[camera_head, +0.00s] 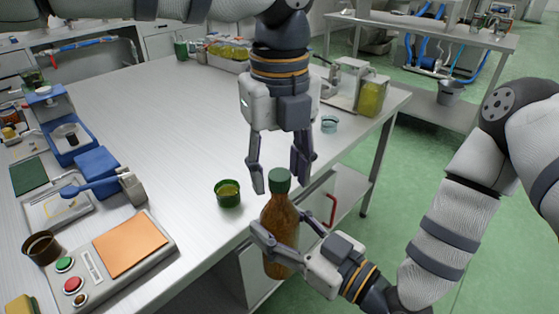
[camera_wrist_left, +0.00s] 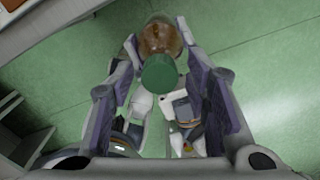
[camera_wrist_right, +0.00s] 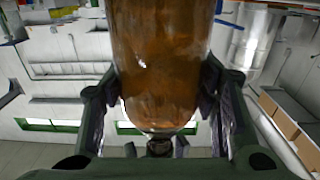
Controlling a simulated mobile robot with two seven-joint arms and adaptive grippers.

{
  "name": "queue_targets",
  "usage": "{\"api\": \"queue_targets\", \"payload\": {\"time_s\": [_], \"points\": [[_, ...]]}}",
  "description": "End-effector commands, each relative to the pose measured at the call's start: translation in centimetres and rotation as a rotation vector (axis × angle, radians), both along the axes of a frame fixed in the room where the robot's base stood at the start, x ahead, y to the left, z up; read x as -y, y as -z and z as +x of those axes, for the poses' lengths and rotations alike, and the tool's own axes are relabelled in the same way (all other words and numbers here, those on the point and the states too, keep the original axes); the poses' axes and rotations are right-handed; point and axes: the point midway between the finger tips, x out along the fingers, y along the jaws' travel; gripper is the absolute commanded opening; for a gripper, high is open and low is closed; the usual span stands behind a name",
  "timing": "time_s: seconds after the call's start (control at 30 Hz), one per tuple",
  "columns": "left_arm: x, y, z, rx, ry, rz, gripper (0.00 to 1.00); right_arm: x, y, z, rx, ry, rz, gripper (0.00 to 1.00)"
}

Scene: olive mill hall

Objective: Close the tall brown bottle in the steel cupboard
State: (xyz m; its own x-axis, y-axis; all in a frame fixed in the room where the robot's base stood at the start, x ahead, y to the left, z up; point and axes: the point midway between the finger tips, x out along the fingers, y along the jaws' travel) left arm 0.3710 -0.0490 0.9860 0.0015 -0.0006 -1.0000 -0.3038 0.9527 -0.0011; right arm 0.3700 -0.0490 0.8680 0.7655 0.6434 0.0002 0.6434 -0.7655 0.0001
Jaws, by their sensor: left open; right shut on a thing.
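The tall brown bottle (camera_head: 280,228) stands upright in my right gripper (camera_head: 284,256), which is shut on its body in front of the table's edge. It fills the upper middle of the right wrist view (camera_wrist_right: 160,65). A green cap (camera_head: 279,181) sits on the bottle's neck; whether it is tight I cannot tell. My left gripper (camera_head: 279,182) is open and points down just above the cap, its fingers to either side. In the left wrist view the cap (camera_wrist_left: 159,73) is between the open fingers, with no visible grip.
A steel table (camera_head: 150,130) fills the left, with a small green cup (camera_head: 228,193) near the bottle. A control box with an orange pad (camera_head: 130,246) and a blue device (camera_head: 95,170) stand further left. Green floor (camera_head: 440,130) is free at the right.

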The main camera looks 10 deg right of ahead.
Motion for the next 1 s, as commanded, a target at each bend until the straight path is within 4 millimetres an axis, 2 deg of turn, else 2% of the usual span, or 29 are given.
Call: {"api": "queue_targets", "payload": {"time_s": [0.07, 0.23, 0.37, 0.47, 0.57, 0.9, 1.0], "points": [[-0.01, -0.11, -0.01, 0.002, 0.0, 0.0, 0.41, -0.03, -0.24, 0.04, 0.005, 0.0, 0.003, 0.0], [-0.01, -0.12, -0.01, 0.001, 0.0, 0.0, 0.03, -0.03, -0.23, 0.04, 0.005, 0.0, 0.003, 0.0], [0.01, -0.13, -0.02, 0.001, 0.005, -0.001, 0.0, -0.03, -0.23, 0.04, 0.005, 0.0, 0.003, 0.0], [0.0, -0.08, -0.04, -0.001, 0.116, 0.0, 0.0, -0.03, -0.23, 0.04, 0.005, 0.0, 0.003, 0.0], [0.02, -0.02, -0.04, -0.002, 0.419, -0.002, 0.0, -0.03, -0.23, 0.04, 0.005, 0.0, 0.003, 0.0], [0.08, 0.06, -0.04, 0.001, 1.754, 0.0, 0.0, -0.03, -0.22, 0.04, 0.005, 0.0, 0.003, 0.0], [0.05, 0.06, -0.04, 0.001, 2.05, 0.002, 0.0, -0.03, -0.23, 0.04, 0.005, 0.0, 0.003, 0.0]]}}
